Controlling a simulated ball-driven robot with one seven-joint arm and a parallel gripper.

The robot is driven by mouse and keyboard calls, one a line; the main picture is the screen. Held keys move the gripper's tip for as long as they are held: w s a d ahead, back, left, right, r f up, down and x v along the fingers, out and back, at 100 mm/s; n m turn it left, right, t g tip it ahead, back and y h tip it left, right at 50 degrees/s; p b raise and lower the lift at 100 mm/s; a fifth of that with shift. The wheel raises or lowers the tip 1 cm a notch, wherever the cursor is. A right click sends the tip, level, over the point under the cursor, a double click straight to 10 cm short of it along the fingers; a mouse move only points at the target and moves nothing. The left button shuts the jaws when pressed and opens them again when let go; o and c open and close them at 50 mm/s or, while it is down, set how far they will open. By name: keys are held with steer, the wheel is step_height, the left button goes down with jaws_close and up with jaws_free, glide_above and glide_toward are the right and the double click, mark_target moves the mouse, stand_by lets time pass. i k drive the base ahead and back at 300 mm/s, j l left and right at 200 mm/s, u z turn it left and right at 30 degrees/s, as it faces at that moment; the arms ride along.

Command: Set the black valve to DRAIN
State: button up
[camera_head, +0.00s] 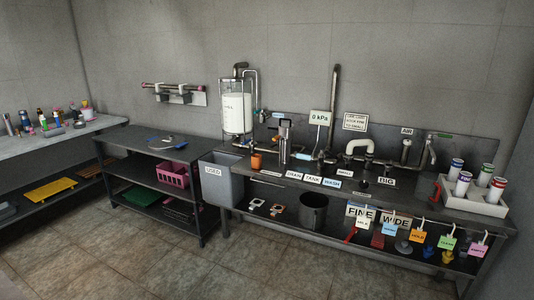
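The label DRAIN (294,175) stands at the bench's front edge, left of the labels TANK (313,180) and WASH (332,184). Behind them runs metal pipework (322,160) with a small blue-teal part (303,157) on it. The black valve is too small and dark to pick out for certain among these fittings, and its setting cannot be read. A white tank (237,113) in a metal frame stands at the left of the bench. My gripper is not in view.
A grey bin (221,178) marked USED hangs at the bench's left end. Labels SMALL (344,171) and BIG (386,181) stand farther right. A white rack (472,198) holds several canisters at the right end. Coloured tags hang along the front. The tiled floor (270,265) before the bench is clear.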

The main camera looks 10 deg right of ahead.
mark_target(331, 155)
steer(key=i+z, duration=0.1)
steer(key=i, duration=0.35)
steer(key=i+j+z, duration=0.15)
steer(key=i, duration=0.35)
steer(key=i+j+z, duration=0.1)
steer(key=i, duration=0.35)
steer(key=i+j+z, duration=0.15)
steer(key=i, duration=0.35)
steer(key=i+j+z, duration=0.1)
steer(key=i+j, duration=0.15)
steer(key=i, duration=0.2)
steer(key=i+l+u, duration=0.1)
steer(key=i+l, duration=0.15)
